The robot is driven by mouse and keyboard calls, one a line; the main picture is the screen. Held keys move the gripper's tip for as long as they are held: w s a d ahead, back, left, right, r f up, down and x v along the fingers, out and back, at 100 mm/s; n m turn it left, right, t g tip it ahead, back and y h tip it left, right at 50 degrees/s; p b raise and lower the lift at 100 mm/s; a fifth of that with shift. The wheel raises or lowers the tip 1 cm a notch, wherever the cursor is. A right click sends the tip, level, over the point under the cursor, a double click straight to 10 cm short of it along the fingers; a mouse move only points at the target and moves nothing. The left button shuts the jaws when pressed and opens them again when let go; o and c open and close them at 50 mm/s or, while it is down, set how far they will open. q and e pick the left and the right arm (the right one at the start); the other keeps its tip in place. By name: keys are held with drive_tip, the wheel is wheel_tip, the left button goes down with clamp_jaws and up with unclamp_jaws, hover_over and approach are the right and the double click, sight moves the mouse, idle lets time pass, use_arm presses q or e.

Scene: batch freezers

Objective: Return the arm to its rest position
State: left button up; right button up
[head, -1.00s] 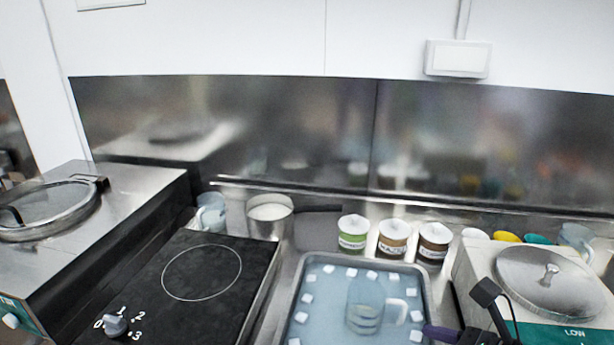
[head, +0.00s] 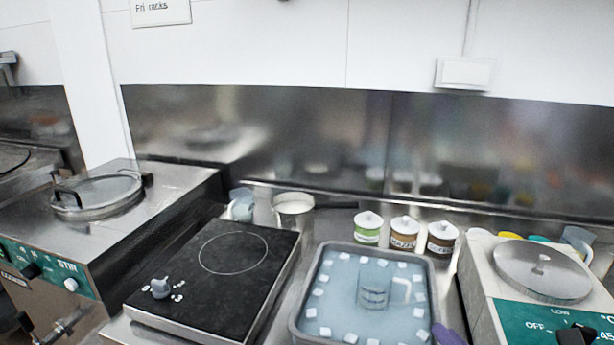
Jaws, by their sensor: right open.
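My left gripper and arm are not in view.
A water tray (head: 300,310) holds white cubes and a clear jug (head: 373,285). A purple handle (head: 447,336) is at its right corner. Left are a black hotplate (head: 225,290) and a lidded machine (head: 185,180). Labelled tubs (head: 404,235) stand behind. The right machine (head: 480,275) is close to my gripper.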

drive_tip(key=s+d+f+m+g+h, duration=0.2)
drive_tip(key=d+f+m+h, duration=0.3)
drive_tip(key=m, duration=0.6)
drive_tip(key=s+d+f+m+g+h, duration=0.1)
drive_tip(key=s+f+m+h, duration=0.15)
drive_tip(key=m+h, duration=0.6)
drive_tip(key=s+a+f+m+g+y, duration=0.6)
drive_tip(key=s+a+f+m+g, duration=0.45)
drive_tip(key=s, duration=0.25)
drive_tip(key=s+f+g, duration=0.2)
drive_tip(key=s+f, duration=0.1)
drive_tip(key=f, duration=1.5)
drive_tip(key=s+d+f+g, duration=0.1)
drive_tip(key=s+d+f, duration=0.2)
drive_tip(key=s+f, duration=0.6)
drive_tip(key=s, duration=0.3)
drive_tip(key=shift+d+f+n, duration=0.25)
drive_tip(key=shift+f+n, duration=0.15)
